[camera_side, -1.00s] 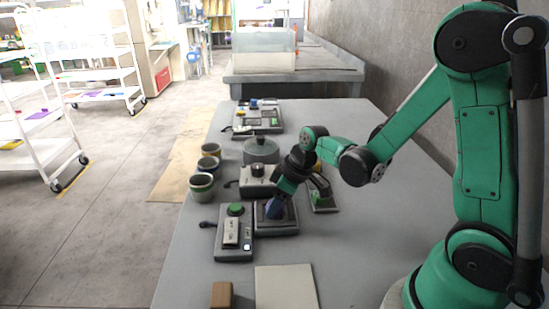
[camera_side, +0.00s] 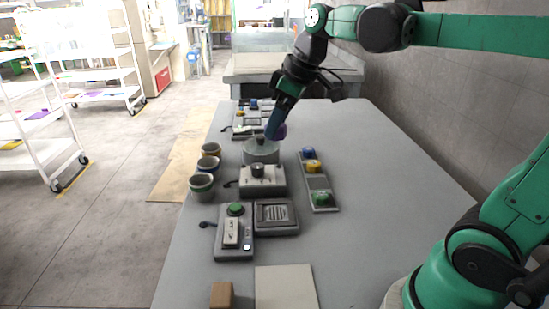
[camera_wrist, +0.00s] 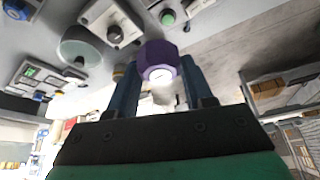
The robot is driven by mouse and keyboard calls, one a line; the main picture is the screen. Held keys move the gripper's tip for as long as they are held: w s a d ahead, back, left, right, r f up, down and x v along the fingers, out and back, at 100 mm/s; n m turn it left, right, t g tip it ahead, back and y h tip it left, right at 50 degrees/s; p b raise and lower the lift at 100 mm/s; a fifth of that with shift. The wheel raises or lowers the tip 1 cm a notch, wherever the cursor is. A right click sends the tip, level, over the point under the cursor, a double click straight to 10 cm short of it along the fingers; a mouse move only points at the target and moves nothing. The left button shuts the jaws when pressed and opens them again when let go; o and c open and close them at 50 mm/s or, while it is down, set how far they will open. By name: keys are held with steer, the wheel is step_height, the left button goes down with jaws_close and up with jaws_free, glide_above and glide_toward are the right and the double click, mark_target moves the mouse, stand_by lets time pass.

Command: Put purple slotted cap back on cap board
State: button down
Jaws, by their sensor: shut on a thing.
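The purple slotted cap (camera_wrist: 158,58) is between the two blue fingers of my gripper (camera_wrist: 160,80) in the wrist view. It looks faceted, with a pale spot on the face toward the camera; its slot is not clear. In the side view, my gripper (camera_side: 273,131) is raised over the table near the round grey pot, and the cap (camera_side: 281,131) shows partly behind the fingers.
A grey round pot (camera_side: 261,151), a box with a dark knob (camera_side: 262,181), a slatted tray (camera_side: 276,217) and a green-button box (camera_side: 235,237) line the table. Several cups (camera_side: 201,184) stand at the left. A board (camera_side: 240,131) lies behind. The table's right side is clear.

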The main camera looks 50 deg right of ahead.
steer(key=shift+r, duration=0.55)
steer(key=shift+d+r, duration=0.25)
steer(key=d+m+h, duration=0.2)
steer(key=d+m, duration=0.2)
steer(key=d, duration=1.1)
glide_above(312, 182)
steer(key=s, duration=0.2)
steer(key=shift+t, duration=0.3)
steer(key=f, duration=1.6)
steer(key=shift+w+f, duration=0.1)
steer(key=shift+w, duration=0.15)
steer(key=shift+f, duration=2.3)
steer(key=shift+f, duration=0.1)
steer(key=shift+c, duration=1.7)
jaws_free()
